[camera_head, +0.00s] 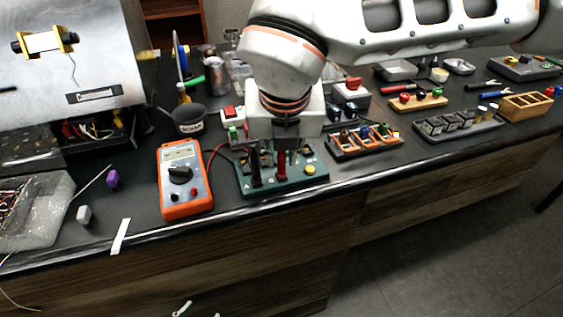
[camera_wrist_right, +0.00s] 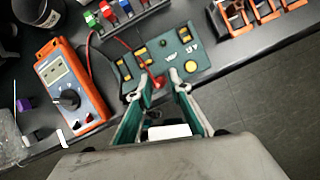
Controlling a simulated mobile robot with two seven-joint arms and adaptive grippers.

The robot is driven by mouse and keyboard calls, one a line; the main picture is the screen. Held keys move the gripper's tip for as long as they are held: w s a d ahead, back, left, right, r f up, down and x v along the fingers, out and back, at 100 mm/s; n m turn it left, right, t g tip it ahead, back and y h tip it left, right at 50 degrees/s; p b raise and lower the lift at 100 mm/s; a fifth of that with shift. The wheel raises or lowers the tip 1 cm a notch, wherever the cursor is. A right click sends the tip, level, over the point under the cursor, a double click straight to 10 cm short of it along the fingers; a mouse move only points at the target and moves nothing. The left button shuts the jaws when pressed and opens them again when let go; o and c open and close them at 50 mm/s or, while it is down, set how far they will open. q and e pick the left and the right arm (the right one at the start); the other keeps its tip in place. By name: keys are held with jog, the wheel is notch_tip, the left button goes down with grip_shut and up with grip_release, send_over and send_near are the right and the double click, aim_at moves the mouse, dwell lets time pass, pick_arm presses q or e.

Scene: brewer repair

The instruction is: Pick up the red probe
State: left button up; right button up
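The red probe (camera_head: 282,166) stands upright at the green test board (camera_head: 310,185), near the board's middle. In the right wrist view the red probe (camera_wrist_right: 158,82) lies between my right gripper's fingertips (camera_wrist_right: 156,89), with gaps showing beside it. My right gripper (camera_head: 270,155) points down over the board and is open. Its fingers partly hide the probe in the head view. A black probe (camera_head: 255,170) stands to the left of the red one. The orange multimeter (camera_head: 185,180) lies left of the board, and a red lead runs from it. My left gripper is not in view.
A tray with orange-framed parts (camera_head: 365,143) is close to the right of the board. A black cup (camera_head: 189,120) stands behind the multimeter. A purple piece (camera_head: 113,179) and a clear bag (camera_head: 35,210) lie at left. The table's front edge is near the board.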

jog(key=shift+x, duration=0.75)
grip_shut()
jog(key=shift+r, duration=0.15)
